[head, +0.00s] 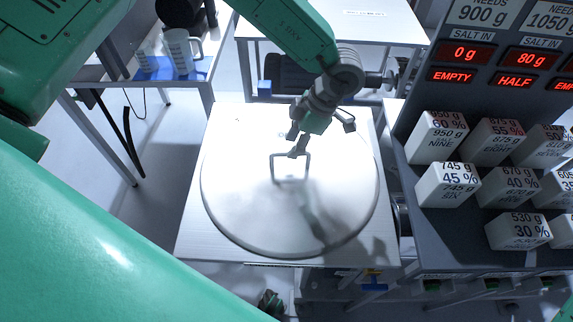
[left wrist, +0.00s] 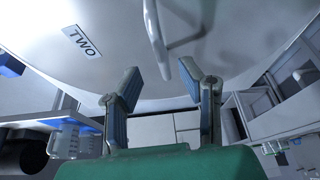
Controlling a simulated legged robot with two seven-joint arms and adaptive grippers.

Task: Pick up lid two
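Lid two (head: 240,205) is a large round white disc with a thin squared handle (head: 290,157) standing up at its middle. It lies flat on a white square-topped stand (head: 195,240). My left gripper (head: 322,142) is above the lid, just beyond and right of the handle. In the left wrist view the gripper (left wrist: 165,90) has its fingers spread with nothing between them. The lid's "TWO" label (left wrist: 82,41) and the handle (left wrist: 157,30) show ahead of the fingertips. The handle appears apart from the fingers. My right gripper is not in view.
A dark sloped rack (head: 440,235) with several white labelled blocks and red displays stands at the right. A side table at the upper left holds clear measuring jugs (head: 180,50). A white table (head: 350,22) stands behind the stand.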

